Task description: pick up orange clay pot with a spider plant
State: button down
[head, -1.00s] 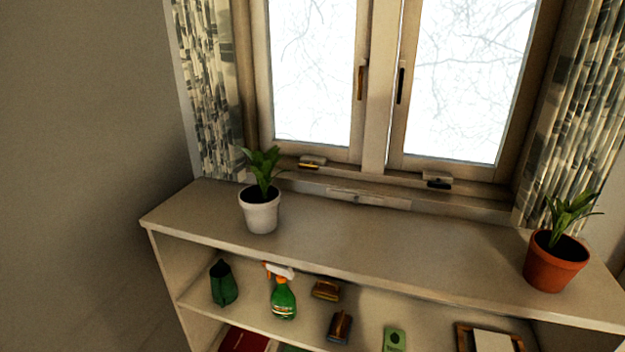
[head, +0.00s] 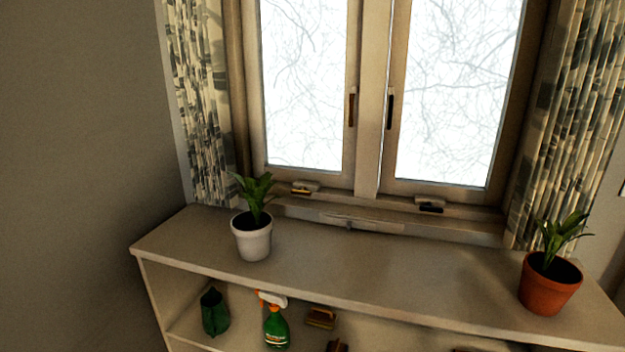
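The orange clay pot (head: 547,289) with a green leafy plant (head: 561,235) stands upright near the right end of the shelf top. Dark soil shows inside its rim. The pot is whole in view and nothing covers it. My gripper is not in the head view.
A white pot (head: 252,240) with a similar plant stands at the left of the shelf top (head: 390,267). The top between the pots is clear. Curtains (head: 565,120) and a window (head: 455,90) are behind. A spray bottle (head: 276,327) and a green item (head: 214,312) sit below.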

aim_at(548, 280)
jog(key=i+z, duration=0.15)
jog(key=z, duration=0.25)
jog(key=i+z, duration=0.2)
jog(key=z, duration=0.15)
jog(key=i+z, duration=0.15)
jog(key=z, duration=0.25)
jog(key=j, duration=0.05)
